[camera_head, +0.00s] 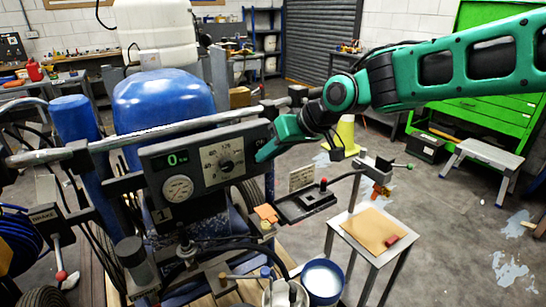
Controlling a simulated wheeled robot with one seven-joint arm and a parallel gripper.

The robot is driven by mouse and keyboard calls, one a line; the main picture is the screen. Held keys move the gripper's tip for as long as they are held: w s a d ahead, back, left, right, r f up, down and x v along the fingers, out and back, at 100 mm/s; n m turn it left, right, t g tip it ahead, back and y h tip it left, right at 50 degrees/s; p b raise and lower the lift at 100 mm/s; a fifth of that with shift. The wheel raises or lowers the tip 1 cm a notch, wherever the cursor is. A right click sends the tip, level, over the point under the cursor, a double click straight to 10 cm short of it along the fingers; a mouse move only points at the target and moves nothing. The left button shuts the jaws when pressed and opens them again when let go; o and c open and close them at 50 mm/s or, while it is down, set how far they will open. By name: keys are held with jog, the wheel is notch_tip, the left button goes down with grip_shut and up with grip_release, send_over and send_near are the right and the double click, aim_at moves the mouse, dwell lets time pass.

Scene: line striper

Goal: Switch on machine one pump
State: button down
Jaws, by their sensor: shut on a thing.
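The control panel (206,163) of the machine is a dark box with a green digital display (177,159) reading 0. It has a round white gauge (177,189) and a black pointer knob (226,167) on a pale dial. A plate marked 1 (166,214) sits at its lower left. My green gripper (264,153) reaches in from the right and is at the panel's right end, beside the dial. It is shut on a small part there. The gripper hides that part, and I cannot make out a pump switch.
A handlebar (150,134) runs behind the panel, with a blue tank (163,100) beyond. A small black tray (305,203) with a red-topped lever stands right of the panel. A side table (349,223) stands further right. A brake lever (59,262) hangs at left.

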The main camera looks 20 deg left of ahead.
jog(key=shift+w+r, duration=0.25)
dwell(0.4)
jog(key=c, duration=1.7)
grip_release()
jog(key=shift+c, duration=0.2)
jog(key=shift+f, duration=0.1)
jog(key=v, duration=1)
jog(key=shift+r, duration=0.45)
jog(key=shift+d, duration=0.1)
